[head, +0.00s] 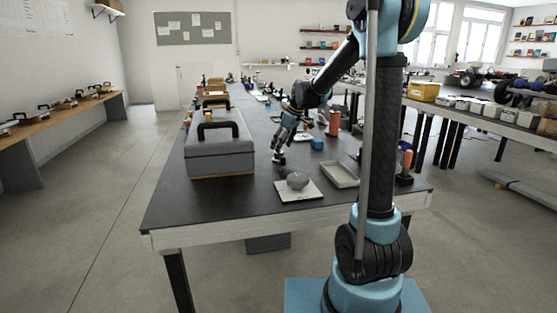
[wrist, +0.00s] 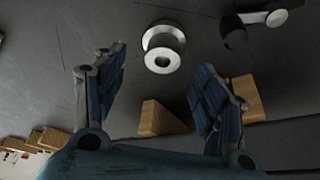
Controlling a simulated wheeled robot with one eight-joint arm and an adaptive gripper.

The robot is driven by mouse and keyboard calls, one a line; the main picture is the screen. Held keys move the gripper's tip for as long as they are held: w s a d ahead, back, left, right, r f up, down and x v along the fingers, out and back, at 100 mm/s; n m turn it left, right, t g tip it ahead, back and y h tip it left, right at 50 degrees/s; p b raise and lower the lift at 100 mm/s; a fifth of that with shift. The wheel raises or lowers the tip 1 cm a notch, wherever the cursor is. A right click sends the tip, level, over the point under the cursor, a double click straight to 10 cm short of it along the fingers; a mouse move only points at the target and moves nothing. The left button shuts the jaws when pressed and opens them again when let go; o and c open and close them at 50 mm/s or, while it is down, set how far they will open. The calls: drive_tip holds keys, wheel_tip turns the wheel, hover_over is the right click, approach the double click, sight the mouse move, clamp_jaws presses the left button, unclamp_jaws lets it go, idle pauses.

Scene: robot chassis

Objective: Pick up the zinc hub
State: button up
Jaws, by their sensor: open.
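The zinc hub, a pale silver flanged spool with a dark centre hole (wrist: 163,40), stands on the dark tabletop in the wrist view. It lies beyond my fingertips, close to midway between them. My gripper (wrist: 160,78) has its two blue-padded fingers spread wide, with nothing between them. In the head view my gripper (head: 281,145) points down over the table, to the right of the grey toolbox. A small dark and pale item shows just below it there; I cannot tell whether this is the hub.
A grey toolbox (head: 222,155) stands left of my gripper. A pale plate (head: 286,194) with a grey lump and a shallow tray (head: 341,176) lie nearer. A blue block (head: 317,143) is to the right. Wooden blocks (wrist: 160,119) and a dark-and-white knobbed part (wrist: 277,17) show near the fingers.

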sight(279, 157)
drive_tip(key=shift+s+d+x, duration=0.1)
drive_tip(key=shift+x, duration=1.25)
drive_tip(key=shift+s+d+x, duration=0.1)
drive_tip(key=shift+s+x, duration=0.05)
drive_tip(key=shift+x, duration=1.15)
drive_tip(key=shift+f, duration=0.15)
drive_tip(key=c, duration=1.3)
